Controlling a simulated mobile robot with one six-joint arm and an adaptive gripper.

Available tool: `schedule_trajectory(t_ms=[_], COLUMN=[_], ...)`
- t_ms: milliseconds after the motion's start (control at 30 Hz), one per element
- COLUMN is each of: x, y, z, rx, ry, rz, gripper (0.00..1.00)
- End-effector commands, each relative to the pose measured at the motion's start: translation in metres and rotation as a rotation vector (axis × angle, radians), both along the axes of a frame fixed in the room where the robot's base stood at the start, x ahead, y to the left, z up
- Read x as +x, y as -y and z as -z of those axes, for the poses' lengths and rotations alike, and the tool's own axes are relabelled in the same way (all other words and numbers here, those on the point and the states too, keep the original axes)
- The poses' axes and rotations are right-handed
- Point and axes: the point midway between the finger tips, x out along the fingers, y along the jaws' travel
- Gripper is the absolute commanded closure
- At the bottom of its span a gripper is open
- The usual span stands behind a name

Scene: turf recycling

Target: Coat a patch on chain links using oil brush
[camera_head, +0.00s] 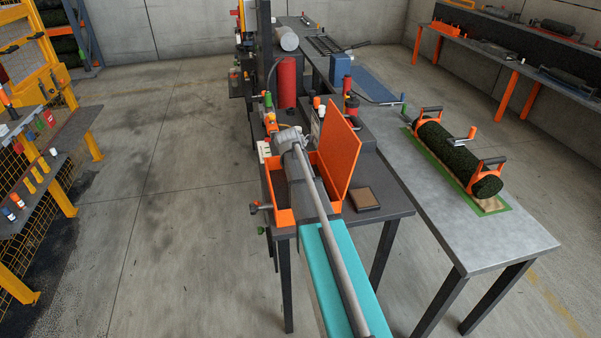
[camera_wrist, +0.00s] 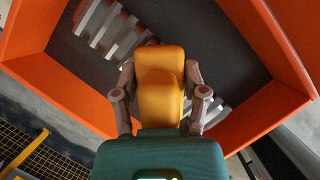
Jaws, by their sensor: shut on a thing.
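In the wrist view, my gripper (camera_wrist: 160,76) is shut on a yellow-orange block-like part, likely the handle of the oil brush (camera_wrist: 160,100). One finger presses on each side of it. The brush's far end and bristles are hidden. Beyond it, a row of light grey metal bars, likely the chain links (camera_wrist: 106,30), shows inside an orange open box (camera_wrist: 35,35) with a dark floor. The brush covers the middle of the row, and I cannot tell whether it touches the bars. In the head view, my arm reaches over this orange box (camera_head: 282,216) and hides my gripper.
The box's orange lid (camera_head: 341,150) stands open on its right. A brown flat block (camera_head: 365,199) lies right of the box. A red cylinder (camera_head: 287,82) stands behind. A turf roll (camera_head: 455,158) lies on the grey table at right. A yellow fenced rack stands left.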

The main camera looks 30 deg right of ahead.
Motion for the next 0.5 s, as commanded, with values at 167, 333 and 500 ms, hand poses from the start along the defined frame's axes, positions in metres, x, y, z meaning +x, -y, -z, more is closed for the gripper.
schedule_trajectory(t_ms=[167,333,500], x=[-0.005,-0.015,-0.026], y=[-0.001,-0.004,-0.007], z=[0.0,0.001,0.002], rx=[0.0,0.0,0.001], ry=[0.0,0.0,-0.001], rz=[0.0,0.0,0.0], gripper=[0.82,0.82,0.82])
